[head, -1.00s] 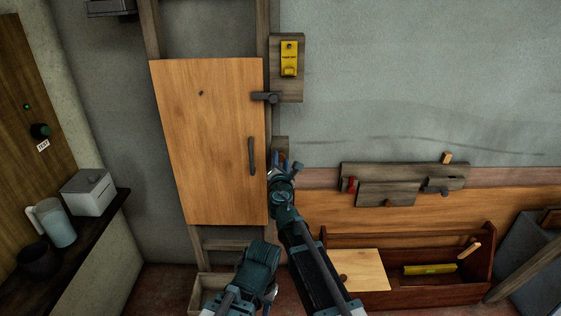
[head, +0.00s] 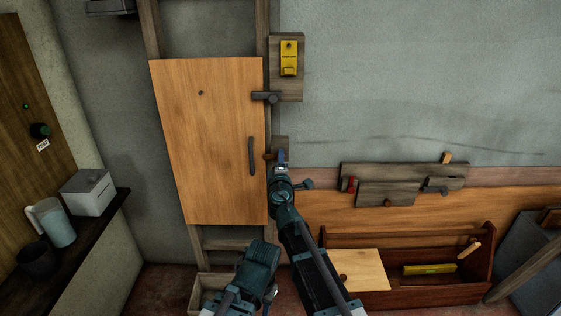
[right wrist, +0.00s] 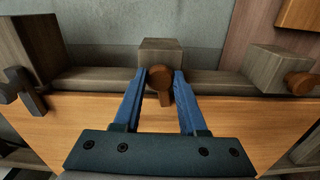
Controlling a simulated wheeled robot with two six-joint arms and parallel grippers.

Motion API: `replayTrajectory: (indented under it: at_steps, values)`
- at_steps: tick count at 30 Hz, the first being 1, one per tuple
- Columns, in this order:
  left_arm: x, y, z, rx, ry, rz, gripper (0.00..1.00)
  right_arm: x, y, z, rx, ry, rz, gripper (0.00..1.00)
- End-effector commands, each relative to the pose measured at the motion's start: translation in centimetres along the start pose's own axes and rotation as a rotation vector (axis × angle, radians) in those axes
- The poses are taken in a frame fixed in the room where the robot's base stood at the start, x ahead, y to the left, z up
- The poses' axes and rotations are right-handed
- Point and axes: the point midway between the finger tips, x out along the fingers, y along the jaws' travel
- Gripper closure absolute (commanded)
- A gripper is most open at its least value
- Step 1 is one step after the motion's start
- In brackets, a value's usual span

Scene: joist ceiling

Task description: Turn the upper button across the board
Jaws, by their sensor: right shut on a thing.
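The wooden board (head: 205,150) covers a ladder-like frame and has a dark vertical handle (head: 251,156). My right gripper (head: 281,157) is at its right edge. It is shut on a brown turn button (head: 269,157), the upper of two brown ones, which points left over the board's edge. In the right wrist view the button (right wrist: 160,76) is between the blue fingers (right wrist: 160,78), its arm pointing down toward the board. The lower brown button (right wrist: 299,83) shows at the right there. A left arm part shows low in the head view; its jaws do not show.
A dark grey latch (head: 265,97) lies across the board's edge higher up, below a yellow box (head: 289,58). A wall rack (head: 400,183) and an open wooden toolbox (head: 400,305) are at the right. A shelf (head: 90,225) with a jug is at the left.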

Motion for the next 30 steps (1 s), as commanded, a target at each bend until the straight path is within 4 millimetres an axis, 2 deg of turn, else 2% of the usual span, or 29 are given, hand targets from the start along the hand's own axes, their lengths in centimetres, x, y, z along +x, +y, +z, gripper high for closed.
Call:
replayTrajectory:
  at_steps: [12,30]
  values:
    - [0.07,0.01,0.0,0.0,0.0,0.0,0.55,-0.09,-0.07,0.07,0.189,-0.001,0.0,1.0]
    - [0.08,0.01,0.0,0.0,0.0,0.0,0.55,-0.12,-0.09,0.08,0.223,-0.002,0.0,1.0]
